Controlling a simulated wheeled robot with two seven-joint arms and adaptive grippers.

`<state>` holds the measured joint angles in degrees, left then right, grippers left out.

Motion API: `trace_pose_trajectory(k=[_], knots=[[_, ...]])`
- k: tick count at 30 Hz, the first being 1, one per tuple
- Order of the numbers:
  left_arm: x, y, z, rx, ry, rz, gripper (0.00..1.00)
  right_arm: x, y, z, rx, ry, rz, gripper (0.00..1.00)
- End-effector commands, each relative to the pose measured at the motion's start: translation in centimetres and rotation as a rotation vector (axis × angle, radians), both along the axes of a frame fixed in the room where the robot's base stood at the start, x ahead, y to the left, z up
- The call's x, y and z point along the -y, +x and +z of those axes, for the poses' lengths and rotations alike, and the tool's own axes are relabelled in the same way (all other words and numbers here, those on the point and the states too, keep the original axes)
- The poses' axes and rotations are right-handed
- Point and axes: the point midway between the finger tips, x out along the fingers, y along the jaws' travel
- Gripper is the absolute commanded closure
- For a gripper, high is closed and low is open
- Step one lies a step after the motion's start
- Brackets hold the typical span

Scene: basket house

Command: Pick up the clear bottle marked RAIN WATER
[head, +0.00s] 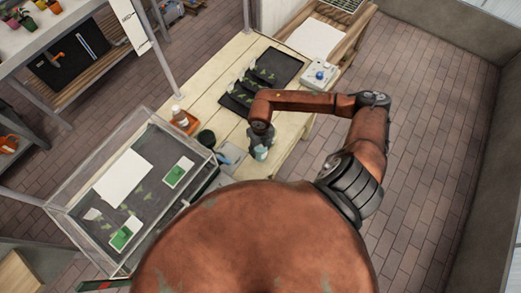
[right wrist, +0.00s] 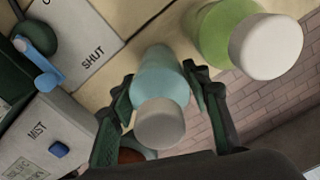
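A clear bottle (right wrist: 161,82) with pale blue contents and a grey-white cap stands between the two fingers of my right gripper (right wrist: 160,88). The fingers lie close along both sides of its body. I cannot tell whether they press on it. No writing on this bottle is visible. In the head view my right gripper (head: 261,137) points down over the pale wooden table (head: 205,84), with the bottle (head: 261,153) just under it. A green bottle (right wrist: 222,30) with a white cap stands to the right in the right wrist view. My left gripper is out of view.
A box marked MIST (right wrist: 45,140) with a blue button, a plate marked SHUT (right wrist: 80,45) and a blue-handled item (right wrist: 40,68) lie left of the gripper. Black seed trays (head: 278,68) and a clear-walled case (head: 62,205) flank the work spot.

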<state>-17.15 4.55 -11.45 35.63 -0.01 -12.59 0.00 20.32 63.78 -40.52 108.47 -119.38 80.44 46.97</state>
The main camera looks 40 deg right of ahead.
Motion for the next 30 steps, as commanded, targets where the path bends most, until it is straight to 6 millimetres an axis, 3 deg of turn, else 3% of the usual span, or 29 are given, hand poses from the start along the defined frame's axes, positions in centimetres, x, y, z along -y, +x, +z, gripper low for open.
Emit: trace_pose_trajectory(k=[5,14,23,30], knots=[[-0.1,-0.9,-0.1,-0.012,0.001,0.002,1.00,0.0,0.0,0.0,0.000,0.000,0.000,0.70],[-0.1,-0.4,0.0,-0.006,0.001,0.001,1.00,0.0,0.0,0.0,0.000,0.000,0.000,0.91],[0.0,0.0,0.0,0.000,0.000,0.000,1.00,0.0,0.1,0.2,0.002,0.000,0.000,0.92],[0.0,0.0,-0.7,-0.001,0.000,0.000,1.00,0.1,0.1,2.0,0.004,-0.001,0.002,0.92]])
